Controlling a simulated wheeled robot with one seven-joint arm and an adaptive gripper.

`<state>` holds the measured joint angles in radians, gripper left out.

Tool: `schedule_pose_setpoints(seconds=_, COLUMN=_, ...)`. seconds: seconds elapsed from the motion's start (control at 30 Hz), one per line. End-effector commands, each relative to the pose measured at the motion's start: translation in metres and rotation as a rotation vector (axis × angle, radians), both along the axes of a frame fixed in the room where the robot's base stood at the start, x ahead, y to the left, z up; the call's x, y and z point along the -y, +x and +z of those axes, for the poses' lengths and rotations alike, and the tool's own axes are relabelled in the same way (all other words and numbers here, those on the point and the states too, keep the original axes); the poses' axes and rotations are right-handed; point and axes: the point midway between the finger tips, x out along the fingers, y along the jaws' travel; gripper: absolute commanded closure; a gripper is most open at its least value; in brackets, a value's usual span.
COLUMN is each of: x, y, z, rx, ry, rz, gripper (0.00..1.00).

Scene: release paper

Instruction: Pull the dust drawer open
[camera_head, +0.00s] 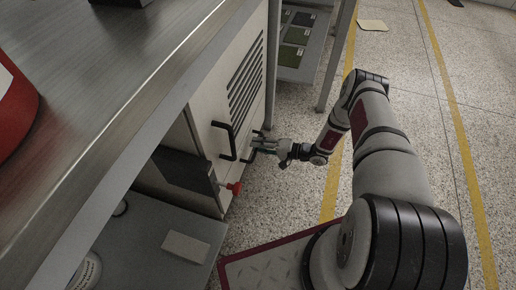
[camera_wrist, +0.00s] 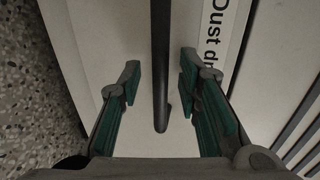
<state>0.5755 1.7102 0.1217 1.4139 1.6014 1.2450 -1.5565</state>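The dust drawer's front (camera_wrist: 100,30) is a pale panel with a printed label (camera_wrist: 219,30) that reads "Dust dr", cut off at the picture's edge. A black bar handle (camera_wrist: 160,65) stands out from the panel, running down the middle of the wrist view. My gripper (camera_wrist: 160,85) is open, with one finger on each side of this handle. Gaps show between both fingers and the bar. In the head view my gripper (camera_head: 260,144) is at the pale cabinet's front (camera_head: 215,95), low beside the handles. The drawer looks flush, though its edges are hard to make out.
A larger black handle (camera_head: 222,141) and a vent grille (camera_head: 246,80) are on the cabinet front. A red knob (camera_head: 234,187) sticks out below. A metal worktop (camera_head: 110,50) overhangs at left. A shelf rack (camera_head: 305,40) stands behind. Speckled floor (camera_head: 300,110) at right is open.

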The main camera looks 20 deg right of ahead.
Motion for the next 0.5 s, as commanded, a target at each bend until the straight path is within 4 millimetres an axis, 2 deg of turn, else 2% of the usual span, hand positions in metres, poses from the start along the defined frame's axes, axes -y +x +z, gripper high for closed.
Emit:
schedule_pose_setpoints(seconds=0.37, x=-0.0045, y=0.0036, z=-0.0009, rx=0.0, ry=0.0, rz=-0.001, gripper=0.69)
schedule_pose_setpoints(seconds=0.5, x=-0.0044, y=0.0034, z=-0.0009, rx=0.0, ry=0.0, rz=-0.001, gripper=0.98)
